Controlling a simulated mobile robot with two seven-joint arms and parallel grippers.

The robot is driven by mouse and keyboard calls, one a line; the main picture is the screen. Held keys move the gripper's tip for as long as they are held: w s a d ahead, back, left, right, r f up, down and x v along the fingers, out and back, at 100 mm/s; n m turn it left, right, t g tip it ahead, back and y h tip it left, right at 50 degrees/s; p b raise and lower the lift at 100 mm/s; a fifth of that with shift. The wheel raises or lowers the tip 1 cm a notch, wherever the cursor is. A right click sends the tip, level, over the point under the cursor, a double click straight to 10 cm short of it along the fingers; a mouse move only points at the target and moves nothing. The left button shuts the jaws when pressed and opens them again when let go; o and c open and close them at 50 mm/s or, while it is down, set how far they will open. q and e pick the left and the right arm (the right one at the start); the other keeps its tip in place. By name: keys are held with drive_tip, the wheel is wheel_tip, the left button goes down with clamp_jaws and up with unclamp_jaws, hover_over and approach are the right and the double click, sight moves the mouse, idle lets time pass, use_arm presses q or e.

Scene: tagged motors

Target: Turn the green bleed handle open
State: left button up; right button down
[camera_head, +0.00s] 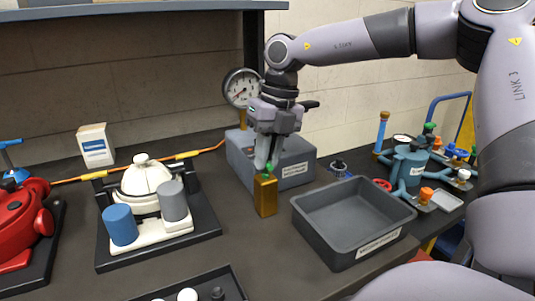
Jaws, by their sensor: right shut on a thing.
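The green bleed handle (269,167) sits on top of an upright brass block (265,197), in front of a grey labelled box (300,165). My right gripper (268,163) reaches down from above and is shut on the green handle. The fingers hide part of the handle, so its exact angle is hard to tell. A round pressure gauge (240,87) with a white dial stands behind the gripper. My left gripper is not in view.
A grey open tray (350,254) lies right of the brass block. A white motor unit with blue and grey cylinders (145,195) is at left, beside a red motor (18,222). A teal manifold (410,168) with coloured knobs stands at right. An orange cable (212,150) runs behind.

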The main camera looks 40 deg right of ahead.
drive_tip(key=c, duration=1.1)
unclamp_jaws()
wheel_tip(320, 180, up, 7)
drive_tip(key=d, duration=0.1)
drive_tip(key=shift+s+d, duration=0.15)
drive_tip(key=shift+s, duration=0.05)
